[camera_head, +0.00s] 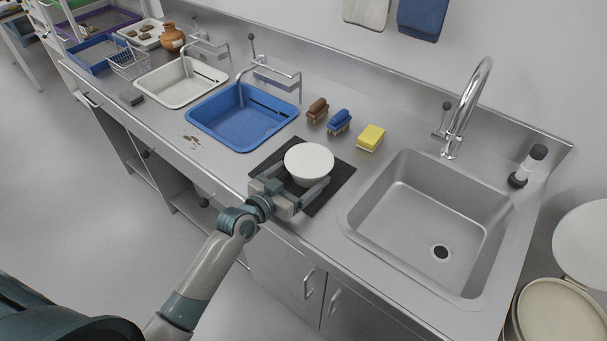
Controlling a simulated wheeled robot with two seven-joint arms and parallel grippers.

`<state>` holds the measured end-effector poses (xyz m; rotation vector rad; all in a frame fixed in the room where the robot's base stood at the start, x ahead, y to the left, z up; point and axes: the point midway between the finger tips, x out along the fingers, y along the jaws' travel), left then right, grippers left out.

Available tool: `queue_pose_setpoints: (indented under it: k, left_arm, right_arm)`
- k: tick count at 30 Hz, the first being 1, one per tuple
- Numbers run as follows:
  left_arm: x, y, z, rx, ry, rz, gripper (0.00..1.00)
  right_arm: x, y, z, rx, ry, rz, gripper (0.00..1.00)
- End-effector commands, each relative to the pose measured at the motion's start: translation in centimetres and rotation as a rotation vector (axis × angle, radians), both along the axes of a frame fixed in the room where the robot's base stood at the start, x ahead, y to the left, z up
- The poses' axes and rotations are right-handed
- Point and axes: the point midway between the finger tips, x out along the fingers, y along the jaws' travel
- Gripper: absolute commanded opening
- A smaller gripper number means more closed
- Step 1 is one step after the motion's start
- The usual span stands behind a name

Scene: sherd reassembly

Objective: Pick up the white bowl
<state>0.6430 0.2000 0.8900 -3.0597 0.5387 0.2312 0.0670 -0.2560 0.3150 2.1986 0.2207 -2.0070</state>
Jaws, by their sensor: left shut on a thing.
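The white bowl (309,161) shows as a smooth white round shape over the dark mat (342,178) on the steel counter. My left gripper (306,172) reaches in from the front left, with one finger on each side of the bowl. It is shut on the bowl. The bowl's lower part is partly hidden by the fingers, and I cannot tell whether it touches the mat. My right gripper is not in view.
A steel sink (430,220) with a tall tap lies right of the mat. A blue basin (243,117) and a white basin (181,82) lie left. A yellow sponge (371,138), a blue brush (339,121) and a brown brush (317,109) sit behind the mat.

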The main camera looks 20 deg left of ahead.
Motion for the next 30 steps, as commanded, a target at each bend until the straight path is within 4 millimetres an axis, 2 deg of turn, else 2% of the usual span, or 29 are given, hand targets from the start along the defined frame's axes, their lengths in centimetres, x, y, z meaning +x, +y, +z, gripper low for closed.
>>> queue_pose_setpoints:
  k: [16,30]
  left_arm:
    - [0.0,0.0,3.6,-0.001,-0.004,0.000,0.58]
    - [0.4,-4.6,6.3,-0.004,-0.004,-0.001,0.58]
  right_arm:
    - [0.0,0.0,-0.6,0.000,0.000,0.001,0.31]
    - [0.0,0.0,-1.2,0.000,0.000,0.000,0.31]
